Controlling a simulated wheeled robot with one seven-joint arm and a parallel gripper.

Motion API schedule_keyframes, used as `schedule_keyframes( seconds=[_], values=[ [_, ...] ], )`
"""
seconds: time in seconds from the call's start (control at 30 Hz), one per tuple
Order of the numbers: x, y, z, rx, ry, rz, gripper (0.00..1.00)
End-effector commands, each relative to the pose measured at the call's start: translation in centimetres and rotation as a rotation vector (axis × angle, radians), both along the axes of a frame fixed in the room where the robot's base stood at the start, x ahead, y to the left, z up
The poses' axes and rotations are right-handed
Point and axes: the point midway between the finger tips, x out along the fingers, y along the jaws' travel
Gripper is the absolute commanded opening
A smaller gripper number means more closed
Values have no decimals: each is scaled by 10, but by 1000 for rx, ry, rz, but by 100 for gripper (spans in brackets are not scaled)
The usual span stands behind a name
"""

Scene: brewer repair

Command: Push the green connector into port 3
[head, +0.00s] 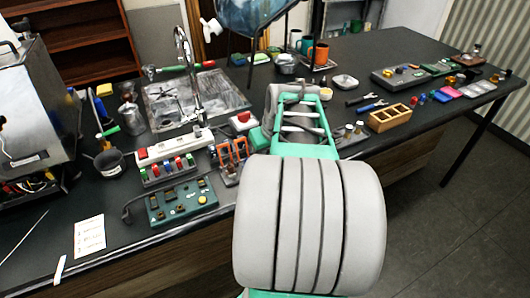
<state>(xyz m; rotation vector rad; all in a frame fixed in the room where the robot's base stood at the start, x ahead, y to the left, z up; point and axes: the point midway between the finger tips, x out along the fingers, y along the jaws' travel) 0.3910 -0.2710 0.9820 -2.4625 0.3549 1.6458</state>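A row of small coloured connectors (169,168), red, blue and green among them, stands in front of a white strip (174,148) with a red button. A dark green board (182,202) with several dark sockets and a yellow button lies in front of the row. I cannot read port numbers, so port 3 cannot be picked out. My arm's grey and green links fill the middle of the head view. My gripper's fingertips do not show, so its hold cannot be seen.
A sink (196,98) with a tall tap lies behind the strip. Orange-and-grey clamps (232,152) stand right of the board. A white card (89,237) lies front left, beside bare counter. A wooden divided box (390,117) and small parts are on the right. A metal machine (35,115) stands left.

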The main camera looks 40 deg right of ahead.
Motion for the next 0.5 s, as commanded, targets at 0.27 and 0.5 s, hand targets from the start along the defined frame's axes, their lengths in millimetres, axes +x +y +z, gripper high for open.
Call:
schedule_keyframes(
  seconds=[0.27, 0.5],
  values=[
    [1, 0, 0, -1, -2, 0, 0],
    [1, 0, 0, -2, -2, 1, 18]
  ],
)
